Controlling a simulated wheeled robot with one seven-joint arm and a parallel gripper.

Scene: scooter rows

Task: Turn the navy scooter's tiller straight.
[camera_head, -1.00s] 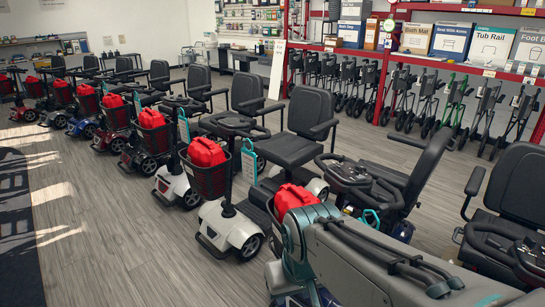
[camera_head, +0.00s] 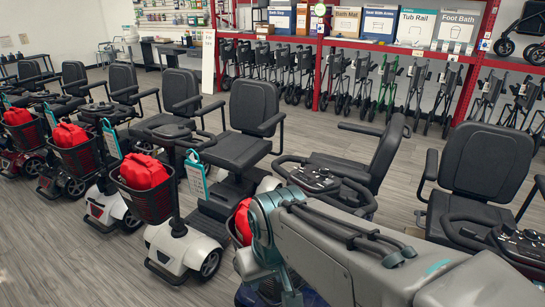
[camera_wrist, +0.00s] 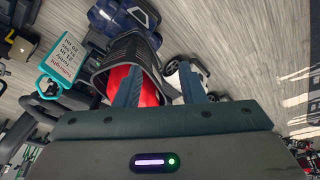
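The navy scooter is mostly hidden behind my arm in the head view; a piece of its dark blue body (camera_head: 248,296) shows at the bottom. The black tiller head (camera_head: 318,180) with its loop handlebar shows just beyond my arm, near a turned black seat (camera_head: 370,160). A basket with a red bag (camera_head: 242,222) shows at my arm's left edge. In the wrist view, my gripper (camera_wrist: 160,86) has its two fingers apart, with a black basket (camera_wrist: 120,58) and red bag behind them. I cannot tell whether they touch it. Navy bodywork (camera_wrist: 105,20) shows at the top.
A white scooter (camera_head: 178,245) with a basket stands close on the left, others beyond it. A black seat (camera_head: 485,165) and another handlebar (camera_head: 515,240) are on the right. Rollators stand under red shelving (camera_head: 465,95) at the back. Grey floor is open at lower left.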

